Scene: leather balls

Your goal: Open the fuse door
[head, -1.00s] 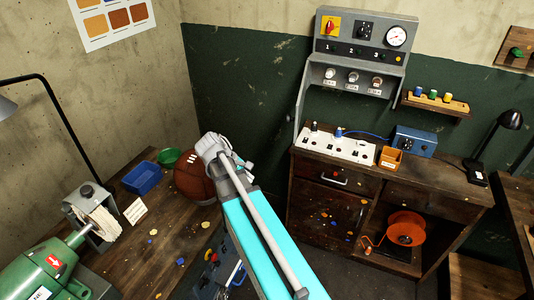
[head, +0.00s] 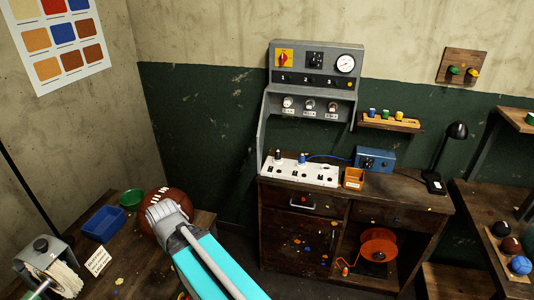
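A grey control panel (head: 312,100) stands at the back of the dark wooden workbench. It has a yellow plate with a red switch, a round gauge, and a lower shelf with three small labelled fittings. Below the bench top is a dark front with a handle (head: 302,206); it looks shut. No part is clearly marked as a fuse door, so I cannot tell which one it is.
The bench top (head: 400,186) carries a white socket board (head: 305,172), an orange box (head: 353,178), a blue box (head: 375,158) and a black lamp (head: 445,155). An orange reel (head: 378,245) sits in the open compartment. A left table holds a blue tray (head: 103,223) and green bowl (head: 131,198).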

